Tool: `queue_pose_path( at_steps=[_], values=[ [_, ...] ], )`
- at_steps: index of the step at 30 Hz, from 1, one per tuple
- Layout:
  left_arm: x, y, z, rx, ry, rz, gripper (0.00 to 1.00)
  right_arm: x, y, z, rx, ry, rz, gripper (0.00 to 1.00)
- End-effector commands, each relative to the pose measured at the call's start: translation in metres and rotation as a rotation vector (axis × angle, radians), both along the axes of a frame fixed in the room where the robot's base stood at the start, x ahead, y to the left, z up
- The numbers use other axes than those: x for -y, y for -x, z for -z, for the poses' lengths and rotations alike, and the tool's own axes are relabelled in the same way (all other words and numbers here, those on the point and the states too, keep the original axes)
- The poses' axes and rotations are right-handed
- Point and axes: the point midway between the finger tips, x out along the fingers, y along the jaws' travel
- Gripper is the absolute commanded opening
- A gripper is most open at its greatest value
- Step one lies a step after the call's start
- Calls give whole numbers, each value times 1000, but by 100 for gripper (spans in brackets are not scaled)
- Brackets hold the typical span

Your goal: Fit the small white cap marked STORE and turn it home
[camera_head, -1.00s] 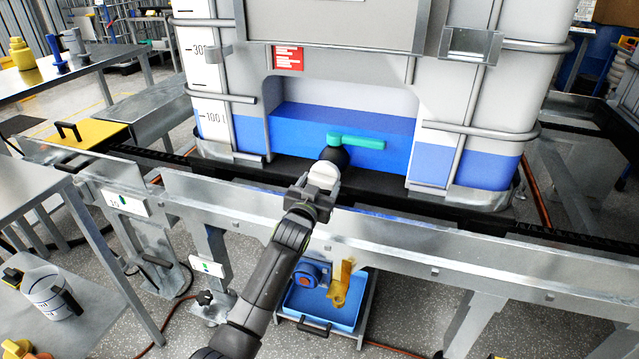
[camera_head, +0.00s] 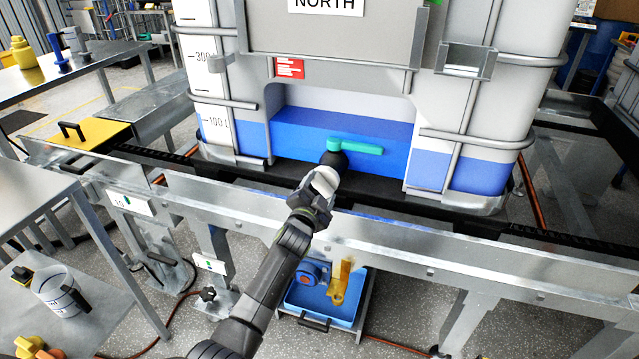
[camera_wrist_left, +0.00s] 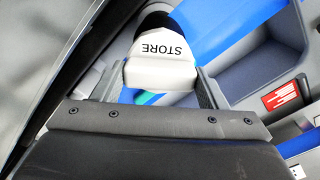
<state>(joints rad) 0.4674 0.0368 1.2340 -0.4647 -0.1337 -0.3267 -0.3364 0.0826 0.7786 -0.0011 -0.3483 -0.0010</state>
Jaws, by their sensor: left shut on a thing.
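The small white cap (camera_wrist_left: 160,62), with STORE upside down on it, is between the fingers of my left gripper (camera_wrist_left: 150,92) in the left wrist view. My left gripper (camera_head: 319,187) is shut on this cap (camera_head: 325,180) in the head view. The cap is at the mouth of the black outlet (camera_head: 334,159) of the tank, under a teal valve handle (camera_head: 356,147). It looks in line with the outlet and touching it; whether the threads are engaged cannot be told. My right gripper is out of view.
The tank's cage (camera_head: 462,150) and recess walls stand on both sides of the outlet. A metal rail (camera_head: 400,243) runs in front. Below it are a yellow lever (camera_head: 339,282) and a blue tray (camera_head: 318,306). A jug (camera_head: 58,292) stands on the left table.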

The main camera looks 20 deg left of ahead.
Motion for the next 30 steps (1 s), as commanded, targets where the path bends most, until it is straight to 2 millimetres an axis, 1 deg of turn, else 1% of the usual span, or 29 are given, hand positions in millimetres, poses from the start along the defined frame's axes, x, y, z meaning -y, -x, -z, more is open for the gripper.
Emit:
queue_pose_path(
  at_steps=[1,6,9,12,13,15,18,23,24,26,30],
  values=[
    [1,-1,-7,6,-95,2,20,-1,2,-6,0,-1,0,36],
    [1,-1,-5,20,-448,2,20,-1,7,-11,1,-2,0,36],
    [1,-1,-4,27,-638,1,20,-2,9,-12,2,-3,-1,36],
    [1,-1,-3,32,-772,1,20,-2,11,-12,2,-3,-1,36],
    [1,-1,-3,31,-761,1,70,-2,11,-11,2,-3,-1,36],
    [1,-1,-2,31,-756,1,80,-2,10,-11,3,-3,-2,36],
    [1,-1,-2,30,-754,1,92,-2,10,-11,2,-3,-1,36],
    [0,0,-1,28,-752,0,92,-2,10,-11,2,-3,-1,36],
    [0,0,0,27,-752,1,93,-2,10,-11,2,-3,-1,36],
    [0,0,0,26,-752,0,100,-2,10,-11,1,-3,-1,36],
    [0,0,0,26,-751,0,100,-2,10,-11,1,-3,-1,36]
  ],
)
